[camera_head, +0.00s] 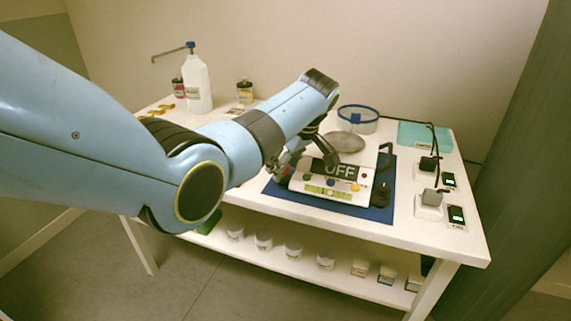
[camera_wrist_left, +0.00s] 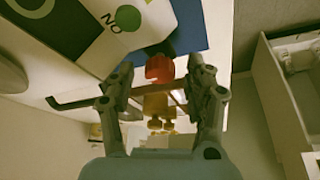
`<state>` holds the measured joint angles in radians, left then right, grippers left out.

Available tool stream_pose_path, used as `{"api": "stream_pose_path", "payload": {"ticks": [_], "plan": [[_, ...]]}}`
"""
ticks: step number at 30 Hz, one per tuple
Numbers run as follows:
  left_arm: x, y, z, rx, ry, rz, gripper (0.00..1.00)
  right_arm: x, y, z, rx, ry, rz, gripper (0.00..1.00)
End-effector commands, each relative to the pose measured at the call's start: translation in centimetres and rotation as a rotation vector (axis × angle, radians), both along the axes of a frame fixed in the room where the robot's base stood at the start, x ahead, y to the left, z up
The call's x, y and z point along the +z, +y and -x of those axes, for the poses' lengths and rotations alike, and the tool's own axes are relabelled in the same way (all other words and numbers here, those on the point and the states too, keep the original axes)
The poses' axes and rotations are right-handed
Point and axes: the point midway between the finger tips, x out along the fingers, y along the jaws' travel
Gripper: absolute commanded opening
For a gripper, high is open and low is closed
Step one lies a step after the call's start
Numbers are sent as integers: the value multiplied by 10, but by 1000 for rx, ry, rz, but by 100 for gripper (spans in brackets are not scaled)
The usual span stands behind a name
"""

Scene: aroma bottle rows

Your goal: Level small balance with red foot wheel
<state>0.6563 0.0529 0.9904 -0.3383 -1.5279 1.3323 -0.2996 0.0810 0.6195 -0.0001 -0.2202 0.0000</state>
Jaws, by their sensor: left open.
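The small balance (camera_head: 325,182) is white with a round pan (camera_head: 346,141), coloured buttons and a display (camera_head: 341,170) that reads OFF. It stands on a blue mat (camera_head: 374,213). A yellow-green strip (camera_head: 328,191) lies on its front; I cannot read a bubble in it. My left gripper (camera_head: 287,167) is at the balance's left end. In the left wrist view the red foot wheel (camera_wrist_left: 159,68) lies between the tips of the open left gripper (camera_wrist_left: 161,77), with a gap on both sides. My right gripper is out of view.
A white pump bottle (camera_head: 197,86) and small jars stand at the back left. A clear blue-rimmed cylinder (camera_head: 358,120) stands behind the pan. A black object (camera_head: 381,186) is right of the balance. Plugs and switches (camera_head: 457,214) line the right edge. Small cups (camera_head: 264,242) stand on the lower shelf.

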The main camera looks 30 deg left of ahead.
Motion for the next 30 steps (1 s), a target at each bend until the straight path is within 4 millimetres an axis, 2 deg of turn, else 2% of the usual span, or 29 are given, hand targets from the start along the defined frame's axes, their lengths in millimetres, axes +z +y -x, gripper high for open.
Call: {"api": "stream_pose_path", "payload": {"ticks": [2, 14, 22, 30], "plan": [[0, 0, 0, 0, 0, 0, 53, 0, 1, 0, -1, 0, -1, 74], [0, 0, 0, 0, 0, 0, 1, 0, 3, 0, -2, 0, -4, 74], [2, 0, 1, -31, 2, 0, 0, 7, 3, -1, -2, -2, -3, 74], [5, 1, 2, -178, 2, 0, 0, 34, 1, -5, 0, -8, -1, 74]]}}
